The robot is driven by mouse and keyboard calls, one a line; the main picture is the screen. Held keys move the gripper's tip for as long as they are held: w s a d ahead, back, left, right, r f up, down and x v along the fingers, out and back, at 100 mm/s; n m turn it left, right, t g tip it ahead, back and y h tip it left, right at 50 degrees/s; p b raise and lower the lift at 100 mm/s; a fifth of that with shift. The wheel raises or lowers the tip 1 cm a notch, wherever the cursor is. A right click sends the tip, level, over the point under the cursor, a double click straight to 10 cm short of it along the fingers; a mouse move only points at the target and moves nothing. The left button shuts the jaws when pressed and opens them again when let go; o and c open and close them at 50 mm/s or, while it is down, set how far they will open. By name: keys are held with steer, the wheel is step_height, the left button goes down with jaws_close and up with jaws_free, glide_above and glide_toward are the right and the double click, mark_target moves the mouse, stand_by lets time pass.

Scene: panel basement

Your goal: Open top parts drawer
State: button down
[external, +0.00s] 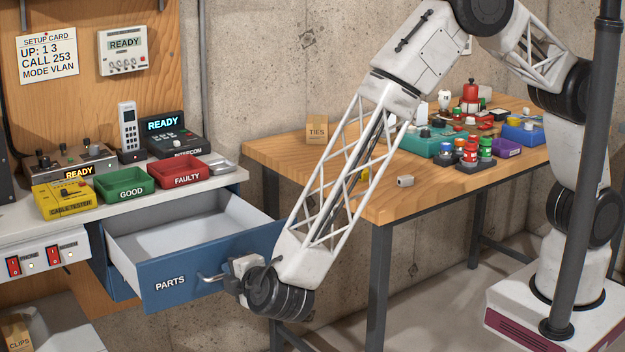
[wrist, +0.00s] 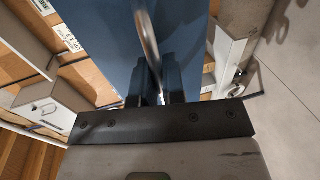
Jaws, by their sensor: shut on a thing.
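The blue parts drawer (external: 170,281), labelled PARTS, is pulled well out from under the white-topped bench at the left. Its white inside (external: 185,235) shows and looks empty. A metal bar handle (external: 212,277) is on its front. My gripper (external: 232,283) is at the drawer front, shut on the handle near its right end. In the wrist view the handle (wrist: 146,40) runs down between the fingers of my gripper (wrist: 162,88), with the blue drawer front (wrist: 105,45) behind it. The exact finger contact is partly hidden.
Above the drawer, the bench holds a green GOOD bin (external: 125,185), a red FAULTY bin (external: 180,173) and a yellow cable tester (external: 62,199). A wooden table (external: 270,150) with several parts stands right of the drawer, behind my forearm. A dark post (external: 590,170) stands at the right.

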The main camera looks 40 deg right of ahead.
steer(key=shift+s, duration=0.1)
steer(key=c, duration=1.3)
jaws_free()
steer(key=shift+o, duration=0.2)
steer(key=shift+s, duration=0.1)
steer(key=v, duration=0.7)
steer(key=shift+s, duration=0.3)
steer(key=shift+r, duration=0.1)
